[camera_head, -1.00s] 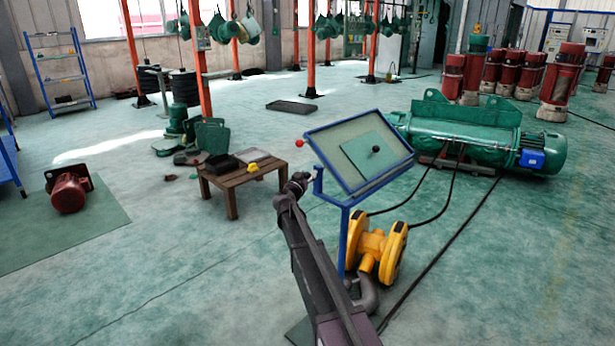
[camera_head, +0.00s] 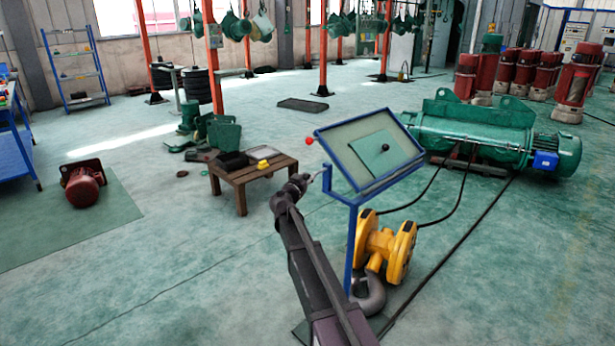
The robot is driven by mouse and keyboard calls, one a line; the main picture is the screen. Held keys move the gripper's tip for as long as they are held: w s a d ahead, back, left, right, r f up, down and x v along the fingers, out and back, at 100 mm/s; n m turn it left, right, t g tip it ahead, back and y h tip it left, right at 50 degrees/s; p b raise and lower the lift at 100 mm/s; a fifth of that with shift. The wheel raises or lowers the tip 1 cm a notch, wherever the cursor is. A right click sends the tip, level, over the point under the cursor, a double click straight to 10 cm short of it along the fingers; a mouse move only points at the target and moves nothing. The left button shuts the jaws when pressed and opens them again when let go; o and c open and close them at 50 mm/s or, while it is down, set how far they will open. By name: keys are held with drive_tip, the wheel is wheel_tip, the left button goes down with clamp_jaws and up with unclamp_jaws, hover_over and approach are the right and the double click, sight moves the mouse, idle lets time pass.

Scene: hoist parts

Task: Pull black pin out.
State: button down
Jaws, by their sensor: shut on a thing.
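A slanted blue-framed panel (camera_head: 331,142) stands on a blue post. A small black round knob, which looks like the black pin (camera_head: 384,147), shows on the green plate (camera_head: 366,153) in its middle. A red ball (camera_head: 309,141) sticks out at the panel's upper left. My dark arm reaches up from the bottom, and its end is just left of the panel. My gripper (camera_head: 314,177) shows only as a small thin shape by the panel's left edge. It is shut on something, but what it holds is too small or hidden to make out.
A low wooden table (camera_head: 240,177) is left of my arm's end. A green hoist (camera_head: 470,135) lies behind to the right. The floor at front left is open.

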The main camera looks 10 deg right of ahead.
drive_tip(key=shift+a, duration=0.35)
drive_tip(key=shift+c, duration=1.5)
unclamp_jaws()
drive_tip(key=shift+a, duration=0.1)
drive_tip(key=shift+d, duration=0.2)
drive_tip(key=shift+s, duration=0.1)
drive_tip(key=v, duration=1.2)
